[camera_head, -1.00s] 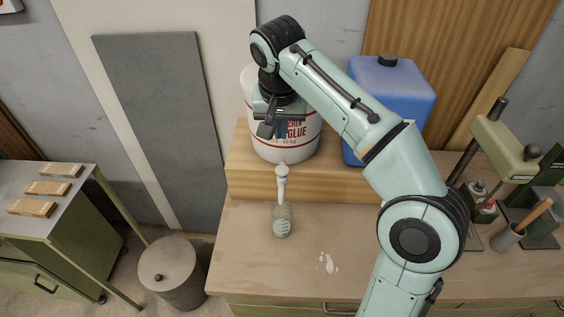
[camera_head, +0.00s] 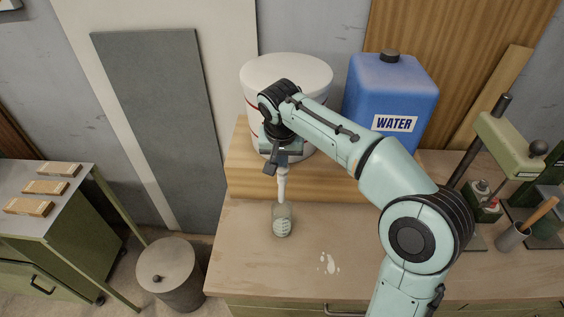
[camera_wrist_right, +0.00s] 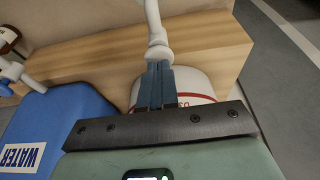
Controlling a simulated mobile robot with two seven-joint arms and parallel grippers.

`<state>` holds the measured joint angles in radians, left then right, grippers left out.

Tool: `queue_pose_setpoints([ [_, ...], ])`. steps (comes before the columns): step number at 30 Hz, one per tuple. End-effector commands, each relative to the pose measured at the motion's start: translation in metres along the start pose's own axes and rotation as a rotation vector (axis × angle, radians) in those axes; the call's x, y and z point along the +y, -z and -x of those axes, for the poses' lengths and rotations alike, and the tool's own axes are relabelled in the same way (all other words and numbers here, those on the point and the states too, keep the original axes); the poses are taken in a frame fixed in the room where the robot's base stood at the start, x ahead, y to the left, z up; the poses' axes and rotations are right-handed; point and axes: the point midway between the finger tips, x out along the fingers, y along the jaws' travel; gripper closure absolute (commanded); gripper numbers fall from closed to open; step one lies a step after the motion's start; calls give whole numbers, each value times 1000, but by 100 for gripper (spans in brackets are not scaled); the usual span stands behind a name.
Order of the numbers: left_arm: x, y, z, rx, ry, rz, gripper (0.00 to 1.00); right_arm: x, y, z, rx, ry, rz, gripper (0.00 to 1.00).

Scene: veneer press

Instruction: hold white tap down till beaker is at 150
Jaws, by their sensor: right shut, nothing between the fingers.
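The white tap (camera_head: 283,186) points down from the white glue tub (camera_head: 290,72) on the wooden step. A small clear beaker (camera_head: 282,222) with pale markings stands on the bench under its spout; its level is too small to read. My right gripper (camera_head: 281,164) is shut and empty at the upper end of the tap, in front of the tub. In the right wrist view its blue fingers (camera_wrist_right: 157,84) are together, with their tips at the tap's white body (camera_wrist_right: 157,48). I cannot tell whether they touch or press it. My left gripper is not in view.
A blue water container (camera_head: 392,98) stands right of the tub, behind my right arm. White spills (camera_head: 328,263) lie on the bench (camera_head: 250,270). A clamp press (camera_head: 512,146) and a pot (camera_head: 510,236) stand at right. A lidded bin (camera_head: 170,270) is left of the bench.

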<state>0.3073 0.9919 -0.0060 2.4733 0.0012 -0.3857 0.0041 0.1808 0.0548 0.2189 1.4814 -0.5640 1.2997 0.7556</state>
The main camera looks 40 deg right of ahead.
Motion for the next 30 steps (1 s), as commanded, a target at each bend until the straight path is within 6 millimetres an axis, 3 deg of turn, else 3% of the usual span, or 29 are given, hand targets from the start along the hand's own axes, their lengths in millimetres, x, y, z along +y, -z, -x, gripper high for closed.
queue_pose_setpoints([
  [15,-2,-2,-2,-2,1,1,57,0,-3,-10,1,0,0,100],
  [22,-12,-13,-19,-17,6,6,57,0,-12,-36,-4,-2,1,100],
  [30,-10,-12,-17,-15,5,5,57,2,-12,-38,-14,-8,0,100],
])
